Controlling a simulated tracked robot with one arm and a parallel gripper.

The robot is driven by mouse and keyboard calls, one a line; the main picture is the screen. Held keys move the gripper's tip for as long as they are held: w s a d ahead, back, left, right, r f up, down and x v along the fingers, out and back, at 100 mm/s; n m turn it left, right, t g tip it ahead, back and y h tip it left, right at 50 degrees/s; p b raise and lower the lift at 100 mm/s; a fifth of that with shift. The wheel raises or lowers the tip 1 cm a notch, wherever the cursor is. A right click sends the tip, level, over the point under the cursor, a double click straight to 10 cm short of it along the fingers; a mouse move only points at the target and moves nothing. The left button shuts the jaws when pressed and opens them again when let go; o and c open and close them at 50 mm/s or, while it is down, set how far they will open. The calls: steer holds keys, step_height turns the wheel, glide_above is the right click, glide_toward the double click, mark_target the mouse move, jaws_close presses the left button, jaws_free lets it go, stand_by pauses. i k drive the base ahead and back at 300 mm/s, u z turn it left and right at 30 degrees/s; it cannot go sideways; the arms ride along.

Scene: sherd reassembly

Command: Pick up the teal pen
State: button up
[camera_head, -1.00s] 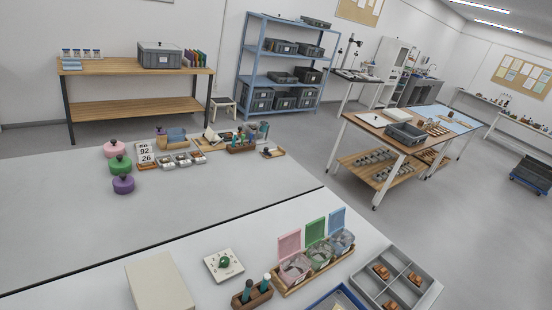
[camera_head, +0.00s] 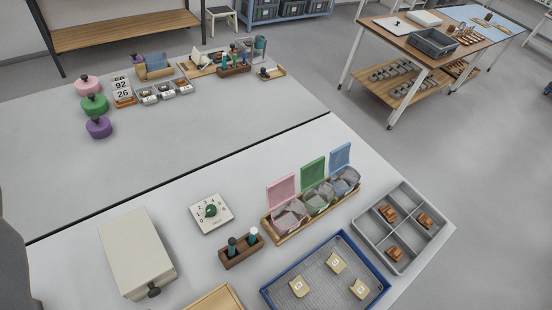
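A small brown wooden holder (camera_head: 241,252) stands on the near table with two upright pens in it. One pen (camera_head: 232,246) has a dark top. The other pen (camera_head: 253,236) has a white top and a teal-looking body. They are small, so I cannot tell for sure which is the teal pen. A second wooden holder (camera_head: 234,70) with several upright items stands on the far table. My gripper is not in view.
A dark seam (camera_head: 180,189) separates the tables. Table space left of the dial is clear.

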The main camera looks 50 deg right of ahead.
mark_target(254, 231)
steer(key=u, duration=0.05)
steer(key=k, duration=0.45)
steer(key=z, duration=0.85)
steer(key=k, duration=0.85)
steer(key=z, duration=0.35)
steer(key=i, duration=0.5)
steer(key=z, duration=0.05)
